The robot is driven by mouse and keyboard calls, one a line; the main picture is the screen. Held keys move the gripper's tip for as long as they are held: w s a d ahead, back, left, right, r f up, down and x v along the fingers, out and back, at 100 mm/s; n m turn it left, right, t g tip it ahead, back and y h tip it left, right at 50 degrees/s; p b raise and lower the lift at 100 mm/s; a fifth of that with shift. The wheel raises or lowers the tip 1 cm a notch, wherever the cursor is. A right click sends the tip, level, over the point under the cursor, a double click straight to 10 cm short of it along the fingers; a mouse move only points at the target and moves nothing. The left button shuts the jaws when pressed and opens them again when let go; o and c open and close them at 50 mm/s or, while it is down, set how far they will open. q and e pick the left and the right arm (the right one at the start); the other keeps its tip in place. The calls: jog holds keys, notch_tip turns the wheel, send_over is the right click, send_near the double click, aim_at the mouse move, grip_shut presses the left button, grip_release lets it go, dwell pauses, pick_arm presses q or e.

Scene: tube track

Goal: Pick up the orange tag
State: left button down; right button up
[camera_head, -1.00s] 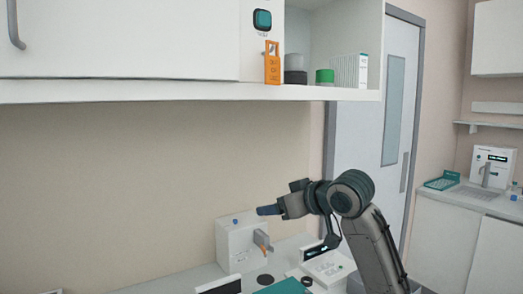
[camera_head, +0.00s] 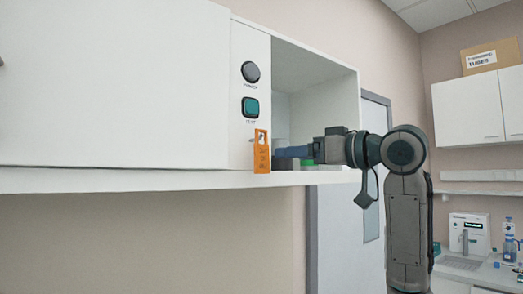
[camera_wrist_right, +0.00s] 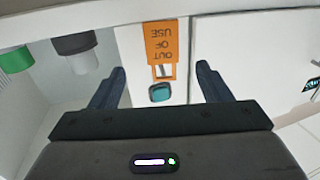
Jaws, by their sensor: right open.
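The orange tag (camera_head: 262,158) is upright at the front of the cabinet panel, below a teal button, with a cut-out near its top. In the right wrist view the orange tag (camera_wrist_right: 162,42) appears upside down and reads "OUT OF USE". My right gripper (camera_head: 280,152) is open and empty, level with the tag and just right of it in the head view. In the right wrist view my right gripper (camera_wrist_right: 160,68) has its fingers on either side of the tag's line, with the tag beyond the tips. I cannot tell the exact gap. My left gripper is not in view.
A green-capped jar (camera_wrist_right: 15,60) and a dark-lidded jar (camera_wrist_right: 75,45) stand on the shelf beside the panel. The shelf edge (camera_head: 150,181) runs below.

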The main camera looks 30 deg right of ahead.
aim_at(263, 153)
jog(key=p+x, duration=0.1)
jog(key=x, duration=0.1)
jog(key=p+x, duration=0.1)
jog(key=x, duration=0.1)
jog(key=p+x, duration=0.1)
jog(key=x, duration=0.1)
jog(key=shift+w+a+r+p, duration=0.2)
jog(key=shift+a+r+p, duration=0.05)
jog(key=shift+r+p, duration=0.1)
jog(key=shift+w+a+f, duration=0.15)
jog(key=shift+w+a, duration=0.05)
jog(key=shift+w, duration=0.2)
jog(key=shift+s+d, duration=0.1)
jog(key=shift+s, duration=0.05)
jog(key=shift+c, duration=0.4)
jog(key=c, duration=1.1)
jog(key=shift+o, duration=0.2)
